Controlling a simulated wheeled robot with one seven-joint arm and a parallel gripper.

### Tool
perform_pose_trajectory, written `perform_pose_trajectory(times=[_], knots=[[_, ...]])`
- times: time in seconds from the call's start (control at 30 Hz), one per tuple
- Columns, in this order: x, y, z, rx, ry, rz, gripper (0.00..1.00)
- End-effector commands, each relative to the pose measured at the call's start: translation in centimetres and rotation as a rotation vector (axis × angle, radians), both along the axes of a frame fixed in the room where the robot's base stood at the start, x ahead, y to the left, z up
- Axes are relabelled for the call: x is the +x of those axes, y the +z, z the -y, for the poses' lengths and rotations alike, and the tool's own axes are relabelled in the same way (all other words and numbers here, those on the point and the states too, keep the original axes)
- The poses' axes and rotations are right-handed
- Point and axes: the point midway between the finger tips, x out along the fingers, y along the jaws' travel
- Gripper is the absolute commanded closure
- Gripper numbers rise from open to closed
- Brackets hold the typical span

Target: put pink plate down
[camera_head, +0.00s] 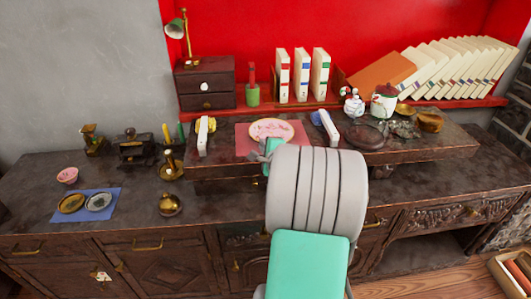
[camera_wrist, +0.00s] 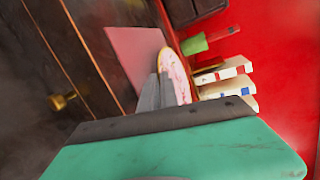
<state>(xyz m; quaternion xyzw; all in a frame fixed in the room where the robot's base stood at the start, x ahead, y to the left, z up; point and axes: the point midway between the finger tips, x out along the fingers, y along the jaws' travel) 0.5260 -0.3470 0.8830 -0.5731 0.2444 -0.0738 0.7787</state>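The pink plate (camera_head: 272,128) is round, with a pale patterned face and a gold rim. In the head view it shows over the back part of a pink square mat (camera_head: 246,146) on the raised shelf. My gripper (camera_head: 267,152) reaches its near edge from the front. In the wrist view the grey fingers (camera_wrist: 163,91) are close together at the rim of the plate (camera_wrist: 179,74) and appear shut on it. The fingers hide part of the rim. The mat (camera_wrist: 136,45) lies beside and beneath the plate; I cannot tell whether they touch.
Books (camera_head: 301,75) and a green pot (camera_head: 252,95) stand behind. A dark dish (camera_head: 364,136), a lidded jar (camera_head: 384,99) and bowls are to the right.

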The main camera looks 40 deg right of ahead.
Motion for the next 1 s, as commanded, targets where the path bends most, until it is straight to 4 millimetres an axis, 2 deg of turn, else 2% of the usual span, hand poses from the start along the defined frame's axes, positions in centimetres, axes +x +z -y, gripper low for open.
perform_pose_trajectory(times=[0.27, 0.3, 0.4, 0.67, 0.77, 1.0], knots=[[0.0, -0.1, 0.1, -0.001, -0.001, 0.003, 1.00], [0.0, -0.1, 0.0, 0.000, -0.001, 0.001, 0.92], [0.0, 0.0, 0.0, 0.000, -0.001, 0.001, 0.86], [-0.1, 0.2, 0.0, 0.000, -0.002, 0.002, 0.86], [-1.2, 0.6, -0.4, 0.000, -0.002, 0.004, 0.86], [-6.5, 2.5, -2.7, -0.002, -0.007, 0.004, 0.86]])
